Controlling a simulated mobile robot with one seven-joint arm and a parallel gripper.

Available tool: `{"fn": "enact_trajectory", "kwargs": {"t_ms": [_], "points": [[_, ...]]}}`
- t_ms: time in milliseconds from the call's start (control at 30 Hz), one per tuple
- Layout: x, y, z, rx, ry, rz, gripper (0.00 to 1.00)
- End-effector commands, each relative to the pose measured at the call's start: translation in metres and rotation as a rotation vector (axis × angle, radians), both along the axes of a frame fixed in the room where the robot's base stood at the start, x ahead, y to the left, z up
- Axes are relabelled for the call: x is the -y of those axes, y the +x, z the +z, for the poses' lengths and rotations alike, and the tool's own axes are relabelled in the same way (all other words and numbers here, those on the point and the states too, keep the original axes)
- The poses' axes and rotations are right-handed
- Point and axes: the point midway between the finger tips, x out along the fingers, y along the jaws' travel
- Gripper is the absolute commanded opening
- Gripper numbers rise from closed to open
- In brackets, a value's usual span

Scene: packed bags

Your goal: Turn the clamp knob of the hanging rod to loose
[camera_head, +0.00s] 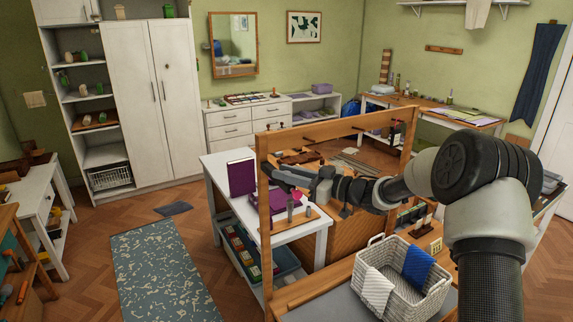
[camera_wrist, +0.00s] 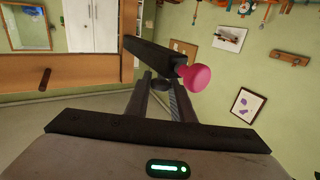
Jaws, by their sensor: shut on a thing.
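The wooden frame (camera_head: 264,215) stands upright in the head view, with a rod running between its posts. In the wrist view a black bar (camera_wrist: 152,52) lies ahead of my gripper (camera_wrist: 161,84). A pink knob (camera_wrist: 197,78) sticks out from the bar on a short metal stem, just right of my fingertips. It also shows in the head view as a small pink spot (camera_head: 297,196). My gripper is shut on a small dark round piece (camera_wrist: 160,85) at the bar. My fingers partly hide it, and I cannot tell whether it is the clamp knob. The pink knob is outside my fingers.
A white table (camera_head: 213,177) with a purple book (camera_head: 242,177) stands behind the left post. A wicker basket (camera_head: 402,300) with white and blue cloths is at the front right. Floor is open around the patterned rug (camera_head: 160,270).

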Motion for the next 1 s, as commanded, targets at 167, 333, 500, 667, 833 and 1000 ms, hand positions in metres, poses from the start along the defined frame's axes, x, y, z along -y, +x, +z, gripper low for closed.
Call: {"fn": "enact_trajectory", "kwargs": {"t_ms": [167, 333, 500, 667, 833, 1000], "points": [[0.0001, 0.0018, 0.0004, 0.004, -0.002, 0.167, 0.0], [-0.0011, 0.0009, -0.0014, 0.004, -0.001, 0.307, 0.0], [-0.0013, 0.0004, -0.0012, 0.005, -0.001, 0.4, 0.0], [-0.0013, 0.0003, -0.0007, 0.005, 0.0, 0.463, 0.0], [-0.0014, 0.0, 0.0006, 0.005, 0.002, 0.507, 0.0], [-0.0013, 0.0002, 0.0017, 0.005, 0.002, 0.528, 0.0]]}}
